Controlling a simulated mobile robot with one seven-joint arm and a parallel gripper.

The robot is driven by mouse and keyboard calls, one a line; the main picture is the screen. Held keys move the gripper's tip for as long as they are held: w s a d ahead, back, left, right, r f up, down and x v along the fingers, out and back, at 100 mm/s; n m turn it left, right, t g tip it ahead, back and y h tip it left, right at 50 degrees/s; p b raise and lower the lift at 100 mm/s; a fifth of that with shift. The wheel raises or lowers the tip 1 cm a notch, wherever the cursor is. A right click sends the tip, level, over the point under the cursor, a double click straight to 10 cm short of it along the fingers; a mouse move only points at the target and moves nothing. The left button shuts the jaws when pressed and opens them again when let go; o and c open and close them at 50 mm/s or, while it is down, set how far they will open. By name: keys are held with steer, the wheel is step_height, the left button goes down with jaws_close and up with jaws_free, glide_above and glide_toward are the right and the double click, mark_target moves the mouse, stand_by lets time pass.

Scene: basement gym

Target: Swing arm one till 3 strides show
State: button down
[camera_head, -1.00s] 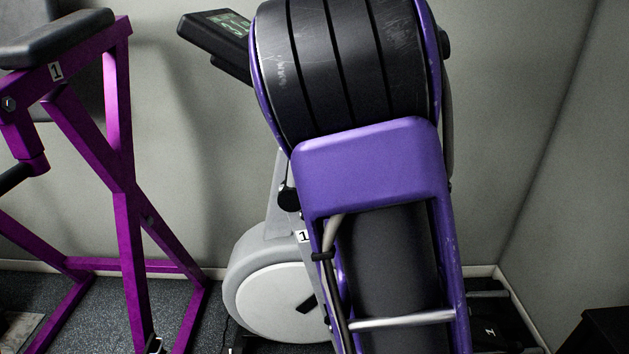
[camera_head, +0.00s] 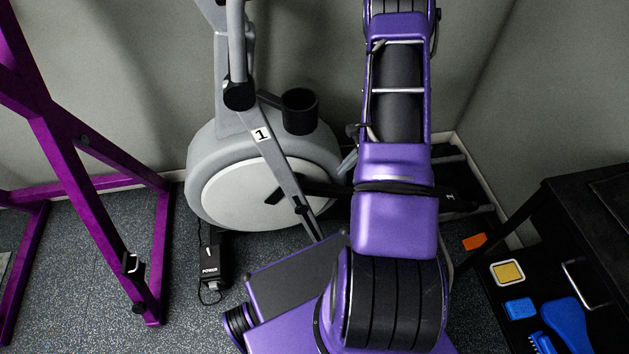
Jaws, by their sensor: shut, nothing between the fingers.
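A grey elliptical trainer stands against the back wall, with a round white-faced flywheel housing (camera_head: 235,190) low down. A slanting grey bar (camera_head: 285,175) on it bears a white label with a black 1 (camera_head: 261,134). A grey upright handle (camera_head: 237,45) rises to a black joint and runs out of the top of the picture. The trainer's console and stride count are out of view. My purple and black arm covers the trainer's right side. My gripper is not in view, beyond the top edge or hidden by the arm.
A magenta frame (camera_head: 75,150) stands at left. A black power box (camera_head: 211,262) with a cable lies on the floor by the trainer. At right are a dark cabinet (camera_head: 575,215), blue items (camera_head: 565,322), a yellow pad (camera_head: 507,272) and an orange piece (camera_head: 474,241).

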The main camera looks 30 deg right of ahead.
steer(key=a+r+x, duration=0.1)
steer(key=a+x, duration=0.1)
steer(key=x, duration=1)
steer(key=shift+w+a, duration=0.3)
steer(key=shift+w, duration=0.05)
